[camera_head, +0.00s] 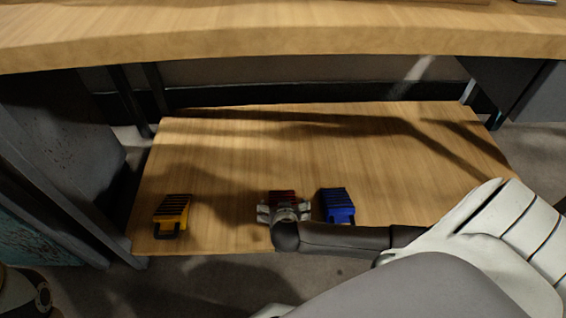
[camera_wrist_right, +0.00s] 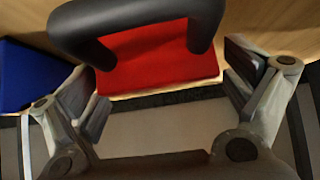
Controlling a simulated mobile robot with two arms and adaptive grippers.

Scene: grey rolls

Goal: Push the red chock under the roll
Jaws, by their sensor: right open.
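The red chock (camera_head: 282,196) lies on the low wooden shelf, its front partly hidden by my right gripper (camera_head: 284,211). In the right wrist view the red chock (camera_wrist_right: 165,60) has a black arched handle (camera_wrist_right: 140,17). My right gripper is open there, with one finger on each side of the chock's near edge. Gaps show beside the chock, and I cannot tell whether it touches the fingers. No roll is recognisable in either view. My left gripper is not in view.
A blue chock (camera_head: 338,205) lies just right of the red one, and a yellow chock (camera_head: 172,214) lies further left. The shelf (camera_head: 230,150) behind them is clear. A wooden tabletop (camera_head: 280,35) overhangs it, with dark legs at the sides.

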